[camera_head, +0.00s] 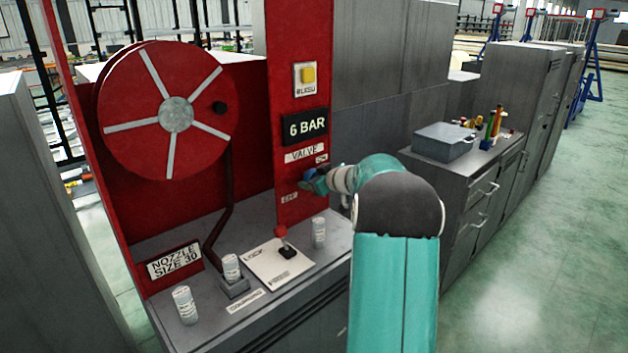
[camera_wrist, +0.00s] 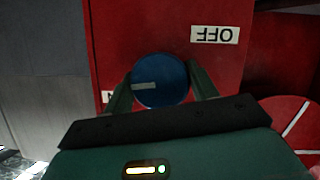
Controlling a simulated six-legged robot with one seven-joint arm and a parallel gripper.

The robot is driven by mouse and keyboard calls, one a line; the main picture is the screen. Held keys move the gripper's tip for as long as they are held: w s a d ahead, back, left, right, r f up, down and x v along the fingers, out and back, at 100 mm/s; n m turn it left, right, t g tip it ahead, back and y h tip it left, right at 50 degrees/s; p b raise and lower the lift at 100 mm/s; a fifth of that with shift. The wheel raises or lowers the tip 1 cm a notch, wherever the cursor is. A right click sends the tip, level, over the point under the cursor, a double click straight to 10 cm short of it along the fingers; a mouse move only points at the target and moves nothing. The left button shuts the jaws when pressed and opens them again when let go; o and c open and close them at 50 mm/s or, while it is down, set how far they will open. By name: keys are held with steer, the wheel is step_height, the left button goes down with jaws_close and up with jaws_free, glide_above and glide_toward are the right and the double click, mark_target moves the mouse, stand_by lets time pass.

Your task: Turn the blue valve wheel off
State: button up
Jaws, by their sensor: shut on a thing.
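The blue valve wheel (camera_wrist: 160,82) is on the red panel. In the wrist view it is a round blue disc with a pale mark on its left part. My gripper (camera_wrist: 160,90) has one finger on each side of the wheel and is shut on it. An OFF label (camera_wrist: 215,34) appears upside down at the upper right of the wheel; another label at the left is mostly hidden by a finger. In the head view my gripper (camera_head: 318,180) is at the panel below the VALVE label (camera_head: 306,153), and only a little of the wheel (camera_head: 310,174) shows.
A red hose reel (camera_head: 170,110) stands to the left. Several white cans, a red-knobbed lever (camera_head: 282,240) and a paper sheet are on the grey bench (camera_head: 215,322) below. A grey cabinet (camera_head: 455,190) with a box on top stands to the right. The green floor at right is clear.

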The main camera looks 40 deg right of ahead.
steer(key=m+y, duration=0.2)
steer(key=m, duration=0.1)
steer(key=shift+d+f, duration=0.1)
steer(key=shift+m+y, duration=1.1)
steer(key=shift+m, duration=0.1)
steer(key=m+y, duration=0.1)
steer(key=m, duration=0.1)
steer(key=m+t+y, duration=0.1)
steer(key=m, duration=0.2)
steer(key=shift+y, duration=0.4)
steer(key=m+t+y, duration=0.1)
steer(key=m, duration=0.4)
steer(key=m+t, duration=0.1)
steer(key=shift+m+t+y, duration=0.3)
steer(key=shift+m, duration=0.1)
steer(key=m+t, duration=0.1)
steer(key=m, duration=0.2)
steer(key=m+t+h, duration=0.1)
steer(key=m, duration=0.3)
steer(key=shift+f+m+t, duration=0.1)
steer(key=shift+m+t, duration=0.2)
steer(key=shift+t, duration=0.1)
steer(key=o, duration=1)
